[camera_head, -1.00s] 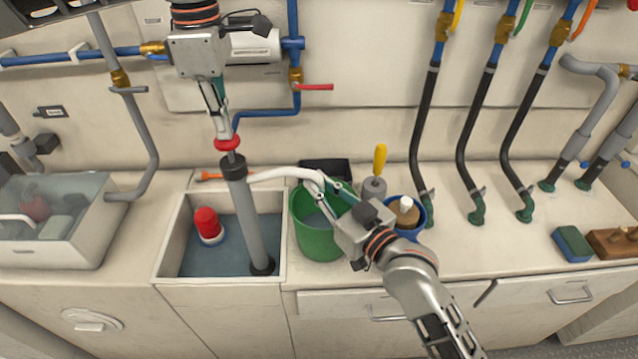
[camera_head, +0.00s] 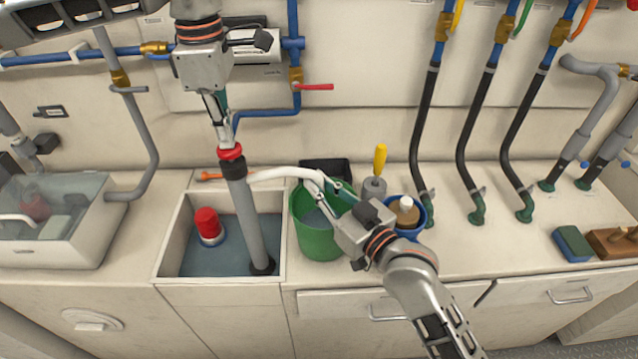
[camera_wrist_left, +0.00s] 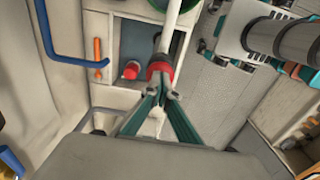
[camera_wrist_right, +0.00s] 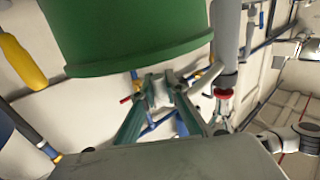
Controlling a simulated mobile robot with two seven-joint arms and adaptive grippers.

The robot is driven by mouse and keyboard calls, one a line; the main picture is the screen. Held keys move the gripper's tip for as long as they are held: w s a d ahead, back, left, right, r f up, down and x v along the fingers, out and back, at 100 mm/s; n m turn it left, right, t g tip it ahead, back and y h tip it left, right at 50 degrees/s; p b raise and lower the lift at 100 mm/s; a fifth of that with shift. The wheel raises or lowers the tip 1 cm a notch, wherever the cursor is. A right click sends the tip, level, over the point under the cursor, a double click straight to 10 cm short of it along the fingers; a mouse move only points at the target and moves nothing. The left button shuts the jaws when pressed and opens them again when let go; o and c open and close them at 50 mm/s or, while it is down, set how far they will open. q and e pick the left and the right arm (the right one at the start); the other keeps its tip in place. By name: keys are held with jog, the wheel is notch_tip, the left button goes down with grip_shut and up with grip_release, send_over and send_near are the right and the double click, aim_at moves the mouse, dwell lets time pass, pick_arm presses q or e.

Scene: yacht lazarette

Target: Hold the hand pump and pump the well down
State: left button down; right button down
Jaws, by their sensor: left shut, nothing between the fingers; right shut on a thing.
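The hand pump (camera_head: 250,228) is a grey tube standing tilted in the well (camera_head: 163,268), its foot in blue water. A black cap (camera_head: 232,168) and red handle ring (camera_head: 231,153) top it. A white spout (camera_head: 285,173) runs from the cap to the green bucket (camera_head: 320,243), which holds some water. My left gripper (camera_head: 226,140) is shut with its tips at the red ring from above; the ring also shows in the left wrist view (camera_wrist_left: 160,68). My right gripper (camera_head: 328,186) is shut on the spout over the bucket; its exact grip is partly hidden. A red-topped float (camera_head: 207,222) sits in the well.
A tank of water (camera_head: 45,235) stands left of the well. A blue tub (camera_head: 424,212) and a yellow-handled tool (camera_head: 379,160) stand right of the bucket. Black hoses (camera_head: 466,150) rise behind. A blue sponge (camera_head: 572,243) lies far right. A red-levered valve (camera_head: 318,87) is on the wall.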

pick_arm(q)
jog(key=shift+r, duration=1.95)
jog(key=shift+f, duration=2.35)
pick_arm(e)
jog(key=shift+r, duration=0.1)
pick_arm(q)
jog(key=shift+r, duration=2.35)
pick_arm(e)
jog(key=c, duration=2)
grip_release()
pick_arm(q)
notch_tip(320, 180, up, 5)
jog(key=shift+r, duration=0.1)
pick_arm(e)
jog(key=shift+o, duration=0.2)
